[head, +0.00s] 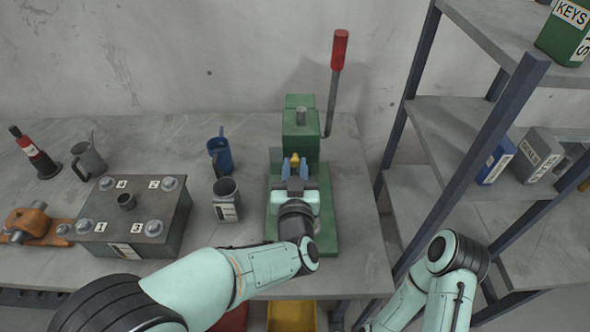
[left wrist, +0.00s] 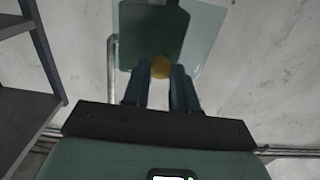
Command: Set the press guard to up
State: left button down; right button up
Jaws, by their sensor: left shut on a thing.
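The green press (head: 301,122) stands on the bench with a red-handled lever (head: 339,50) rising at its right. Its guard is a clear panel, seen faintly in the head view and more plainly in the left wrist view (left wrist: 205,32), with a yellow knob (head: 295,158) on its front. My left gripper (head: 294,168) is in front of the press, its blue fingers shut on the knob. The knob also shows between the fingertips in the left wrist view (left wrist: 161,68). The guard's exact angle is hard to tell. My right gripper is out of view; only its arm shows at lower right.
A grey box with bolts (head: 130,220), a grey mug (head: 226,198), a blue mug (head: 220,152) and another grey mug (head: 88,160) stand left of the press. A shelf rack (head: 440,130) rises close on the right. The wall is behind.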

pick_arm(q)
jog(key=shift+w+r, duration=0.1)
jog(key=shift+r, duration=0.35)
jog(key=c, duration=1.1)
grip_release()
jog(key=shift+o, duration=0.9)
jog(key=shift+f, duration=0.15)
jog(key=shift+s+f, duration=0.1)
jog(key=shift+s, duration=0.25)
jog(key=s+b, duration=0.2)
jog(key=s, duration=1.1)
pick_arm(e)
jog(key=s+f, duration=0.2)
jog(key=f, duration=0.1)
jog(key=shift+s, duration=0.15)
pick_arm(q)
jog(key=shift+w, duration=0.1)
